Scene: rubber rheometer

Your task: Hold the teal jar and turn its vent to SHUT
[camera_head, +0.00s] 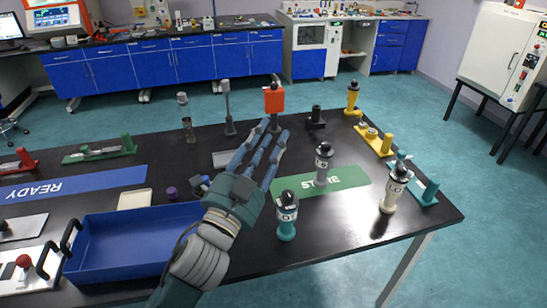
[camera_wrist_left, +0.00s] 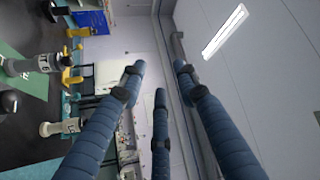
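The teal jar (camera_head: 287,222) stands upright on the black table, with a black cap and a white collar with dark marks too small to read. The vent's setting cannot be made out. My left gripper (camera_head: 264,138) has three blue fingers spread and empty. It is above the table, left of and beyond the teal jar, not touching it. The spread fingers (camera_wrist_left: 158,80) also show in the left wrist view, pointing away from the table. My right gripper is not in view.
A grey jar (camera_head: 323,172) stands on the green STORE mat (camera_head: 350,178); a cream jar (camera_head: 392,192) stands to its right. A yellow jar (camera_head: 352,98) is farther back. A blue tray (camera_head: 125,262) lies left of my arm. Table around the teal jar's right side is clear.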

